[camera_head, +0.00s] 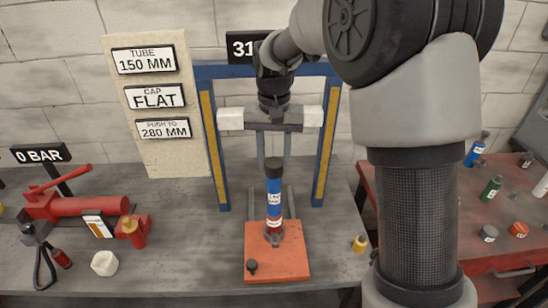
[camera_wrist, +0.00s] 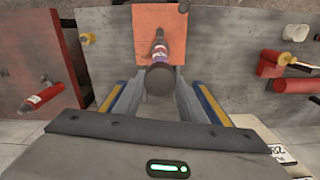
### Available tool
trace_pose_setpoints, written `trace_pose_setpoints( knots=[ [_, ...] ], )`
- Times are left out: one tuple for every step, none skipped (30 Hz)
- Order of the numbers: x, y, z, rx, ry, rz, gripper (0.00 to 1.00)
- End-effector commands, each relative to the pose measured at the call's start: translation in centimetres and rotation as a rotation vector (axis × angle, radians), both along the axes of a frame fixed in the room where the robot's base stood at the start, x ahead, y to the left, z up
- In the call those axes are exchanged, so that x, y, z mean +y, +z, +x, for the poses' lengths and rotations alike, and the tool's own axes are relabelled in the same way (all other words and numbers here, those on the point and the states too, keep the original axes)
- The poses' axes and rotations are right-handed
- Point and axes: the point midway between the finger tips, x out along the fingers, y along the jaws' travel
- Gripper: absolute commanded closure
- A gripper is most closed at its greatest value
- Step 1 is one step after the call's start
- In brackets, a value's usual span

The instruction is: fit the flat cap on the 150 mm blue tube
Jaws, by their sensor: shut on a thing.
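The blue tube (camera_head: 274,186), with a white label, stands upright above a red banded lower part (camera_head: 273,222) on the orange plate (camera_head: 290,263). A dark cap (camera_head: 274,164) is at the tube's top, between the fingertips of my gripper (camera_head: 274,160). My gripper is shut on this cap from above. The dark round cap top (camera_wrist: 159,80) shows in the wrist view, with the plate (camera_wrist: 145,20) beyond. I cannot tell how fully the cap sits on the tube.
Blue and yellow frame posts (camera_head: 213,150) flank the tube closely. A sign (camera_head: 145,60) reads tube 150 mm, cap flat, push to 280 mm. A red hand pump (camera_head: 80,205) is at left. Bottles and small caps stand on the red bench (camera_head: 495,262) at right.

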Motion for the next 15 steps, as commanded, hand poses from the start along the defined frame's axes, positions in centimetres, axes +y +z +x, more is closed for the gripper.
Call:
trace_pose_setpoints(
  knots=[
    [0.00,-0.21,0.00,0.000,0.000,0.000,0.88],
    [0.01,-0.28,0.00,0.000,0.000,0.000,0.88],
    [0.00,-0.38,0.00,0.000,0.000,0.000,0.88],
    [0.00,-0.44,0.00,0.000,0.000,0.000,0.88],
    [0.00,-0.50,0.00,0.000,0.000,0.000,0.88],
    [0.00,-0.38,0.00,0.000,0.000,0.000,0.56],
    [0.00,-0.37,0.00,0.000,0.000,0.000,0.51],
    [0.00,-0.38,0.00,0.000,0.000,0.000,0.46],
    [0.00,-0.38,0.00,0.000,0.000,0.000,0.41],
    [0.00,-0.38,0.00,0.000,0.000,0.000,0.41],
    [0.00,-0.38,-0.01,0.000,0.000,0.000,0.41],
    [0.00,-0.38,-0.01,0.000,0.000,0.000,0.41],
    [0.00,-0.38,-0.01,0.000,0.000,0.000,0.41],
    [0.00,-0.38,-0.01,0.000,0.000,0.000,0.41],
    [0.00,-0.38,-0.01,0.000,0.000,0.000,0.41]
  ],
)
